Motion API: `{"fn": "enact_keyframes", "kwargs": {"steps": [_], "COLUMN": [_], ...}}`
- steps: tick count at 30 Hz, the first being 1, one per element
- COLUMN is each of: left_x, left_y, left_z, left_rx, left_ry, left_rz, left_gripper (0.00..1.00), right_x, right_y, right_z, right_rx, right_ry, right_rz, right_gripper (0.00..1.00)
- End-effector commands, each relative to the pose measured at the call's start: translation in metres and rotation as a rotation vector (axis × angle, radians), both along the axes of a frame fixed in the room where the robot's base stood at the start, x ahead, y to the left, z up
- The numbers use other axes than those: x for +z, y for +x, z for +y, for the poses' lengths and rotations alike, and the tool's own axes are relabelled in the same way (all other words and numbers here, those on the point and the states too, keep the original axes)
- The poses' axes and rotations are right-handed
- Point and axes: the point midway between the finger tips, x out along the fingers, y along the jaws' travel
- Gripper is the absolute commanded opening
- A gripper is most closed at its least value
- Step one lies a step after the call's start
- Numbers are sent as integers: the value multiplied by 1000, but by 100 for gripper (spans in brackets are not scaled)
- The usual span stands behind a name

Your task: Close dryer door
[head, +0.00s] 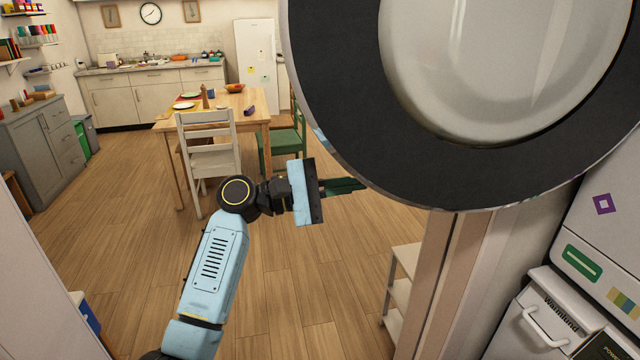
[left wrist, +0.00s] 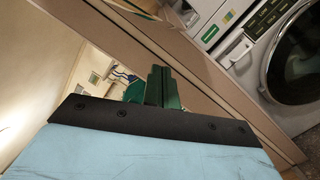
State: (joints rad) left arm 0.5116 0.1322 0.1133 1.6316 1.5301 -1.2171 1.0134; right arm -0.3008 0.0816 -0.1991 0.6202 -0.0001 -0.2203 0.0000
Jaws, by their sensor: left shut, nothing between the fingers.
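The dryer door (head: 330,75) stands open in the head view, a big round dark ring with a pale glass bowl in its middle, filling the upper right. My left gripper (head: 362,185) comes in from the left, its green fingers together and empty, just beside the door's lower left rim in the picture. I cannot tell whether they touch it. In the left wrist view the shut fingers (left wrist: 164,88) point away from the camera, and the dryer door cannot be made out there. My right gripper is not in view.
A white machine front with a drawer handle (head: 546,326) is at the lower right. The left wrist view shows a round washer door (left wrist: 296,62). A beige panel edge (head: 455,270) and small shelf (head: 402,285) stand below the door. Floor (head: 290,270) is clear near my arm; table and chairs are farther back.

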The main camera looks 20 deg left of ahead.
Motion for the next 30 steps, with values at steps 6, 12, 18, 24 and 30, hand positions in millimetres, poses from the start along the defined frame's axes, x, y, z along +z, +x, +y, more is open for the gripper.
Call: {"fn": "enact_keyframes", "kwargs": {"steps": [6,12,18,24,30], "left_x": [13,17,17,17,18], "left_y": [-16,-24,-25,-26,-35], "left_z": [-21,-28,-29,-30,-41], "left_rx": [0,2,2,3,20], "left_ry": [1,2,2,3,3], "left_rz": [-3,-1,-1,-1,0], "left_gripper": [0,0,0,0,0], "right_x": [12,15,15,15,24], "right_y": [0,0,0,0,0], "right_z": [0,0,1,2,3], "right_rx": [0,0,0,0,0], "right_ry": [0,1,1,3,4], "right_rz": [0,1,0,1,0], "right_gripper": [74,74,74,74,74]}}
